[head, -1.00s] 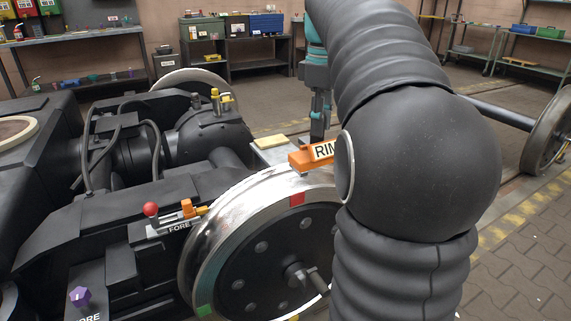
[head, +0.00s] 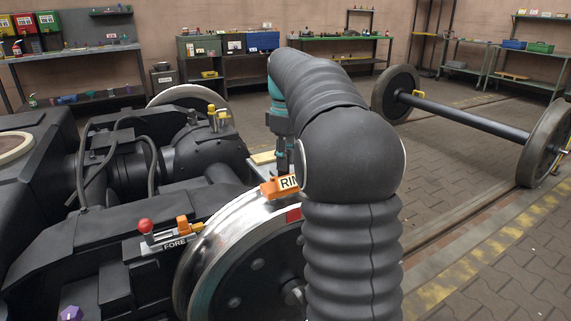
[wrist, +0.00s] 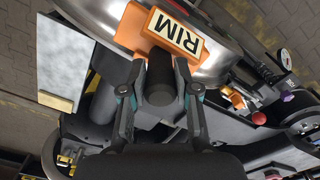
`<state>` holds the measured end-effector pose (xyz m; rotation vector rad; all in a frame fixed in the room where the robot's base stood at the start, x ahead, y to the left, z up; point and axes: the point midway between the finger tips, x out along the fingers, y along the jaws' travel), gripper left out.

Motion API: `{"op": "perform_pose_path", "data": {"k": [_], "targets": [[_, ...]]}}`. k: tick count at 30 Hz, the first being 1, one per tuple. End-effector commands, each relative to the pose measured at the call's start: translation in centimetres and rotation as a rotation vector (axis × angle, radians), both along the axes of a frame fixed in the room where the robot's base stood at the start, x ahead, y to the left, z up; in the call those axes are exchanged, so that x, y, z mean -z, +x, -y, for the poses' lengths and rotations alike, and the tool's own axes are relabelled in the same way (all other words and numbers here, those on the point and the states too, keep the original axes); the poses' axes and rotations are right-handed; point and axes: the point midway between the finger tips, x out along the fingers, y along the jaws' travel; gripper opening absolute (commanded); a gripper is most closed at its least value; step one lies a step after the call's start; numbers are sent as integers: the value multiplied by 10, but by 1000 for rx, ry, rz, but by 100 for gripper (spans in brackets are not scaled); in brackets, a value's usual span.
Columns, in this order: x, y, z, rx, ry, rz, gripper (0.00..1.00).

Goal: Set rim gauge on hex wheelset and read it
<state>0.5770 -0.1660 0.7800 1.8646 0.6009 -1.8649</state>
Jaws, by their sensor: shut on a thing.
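The orange rim gauge with its "RIM" label (head: 279,186) is at the top of the near wheel's shiny rim (head: 231,222). It also shows in the wrist view (wrist: 160,32), against the bright rim. My gripper (wrist: 162,80) is shut on the gauge's dark round handle, its fingers on both sides. In the head view my gripper (head: 283,165) comes down from above onto the gauge. I cannot tell whether the gauge rests fully on the rim. My arm hides the wheel's right side. A red mark (head: 294,215) is on the wheel face just below the gauge.
A lever plate marked "FORE" with a red knob (head: 145,226) is left of the wheel. A pale flat plate (wrist: 65,62) lies beside the gauge. A loose wheelset (head: 470,120) stands on the right. Benches line the back wall; paved floor at right is open.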

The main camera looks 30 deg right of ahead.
Motion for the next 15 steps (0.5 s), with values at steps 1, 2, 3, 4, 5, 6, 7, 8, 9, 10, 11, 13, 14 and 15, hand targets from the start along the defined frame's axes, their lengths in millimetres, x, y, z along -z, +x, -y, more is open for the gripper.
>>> {"op": "perform_pose_path", "data": {"k": [1,2,3,4,5,6,7,8,9,10,11,13,14,15], "targets": [[8,-1,0,0,0,0,0],[10,0,0,0,0,0,0],[11,0,0,0,0,0,0],[12,0,0,0,-1,1,0],[12,0,0,0,0,1,0],[11,0,0,0,0,1,0],[11,0,0,0,0,1,0],[11,0,0,0,0,1,0],[11,0,0,0,0,1,0],[11,0,0,0,0,1,0],[12,0,0,0,0,1,0],[14,0,0,0,0,0,0],[15,0,0,0,0,0,0],[16,0,0,0,0,0,0]]}}
